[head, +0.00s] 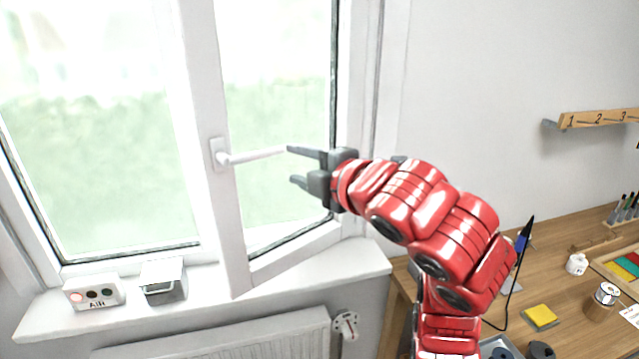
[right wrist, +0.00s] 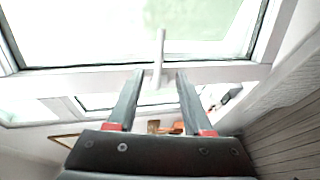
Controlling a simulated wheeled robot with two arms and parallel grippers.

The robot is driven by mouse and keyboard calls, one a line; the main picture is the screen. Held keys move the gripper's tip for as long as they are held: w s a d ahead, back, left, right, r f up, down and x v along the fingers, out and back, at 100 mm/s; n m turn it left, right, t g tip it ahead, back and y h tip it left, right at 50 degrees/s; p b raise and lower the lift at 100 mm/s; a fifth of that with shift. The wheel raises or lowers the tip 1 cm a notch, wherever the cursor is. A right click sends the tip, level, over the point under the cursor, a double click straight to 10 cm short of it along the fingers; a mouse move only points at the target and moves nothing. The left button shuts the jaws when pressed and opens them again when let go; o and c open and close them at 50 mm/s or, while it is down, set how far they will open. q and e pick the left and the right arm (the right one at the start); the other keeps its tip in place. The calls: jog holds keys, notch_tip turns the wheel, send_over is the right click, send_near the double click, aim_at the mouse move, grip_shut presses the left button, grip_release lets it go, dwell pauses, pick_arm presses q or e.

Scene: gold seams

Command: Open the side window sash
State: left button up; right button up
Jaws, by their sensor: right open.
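The side window sash (head: 234,215) is the right-hand one, with a white frame around clear glass. Its bottom edge slants across the sill, so it looks swung partly inward. Its white handle (head: 252,156) points level to the right; it also shows in the right wrist view (right wrist: 161,55). My right gripper (head: 296,166) is open and empty at the handle's free end. In the right wrist view the handle's line falls between the two fingertips (right wrist: 160,73); I cannot tell whether a finger touches it. My left gripper is not in view.
On the sill (head: 210,305) stand an "AIR" box (head: 94,293) and a small metal-and-white box (head: 163,280) below the windows. A radiator (head: 220,340) is underneath. A wooden desk (head: 570,335) with small items and a numbered rack (head: 600,118) are at right.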

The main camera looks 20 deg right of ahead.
jog(key=b+v, duration=0.1)
jog(key=v, duration=0.4)
jog(key=shift+s+d, duration=0.1)
jog(key=shift+s, duration=0.25)
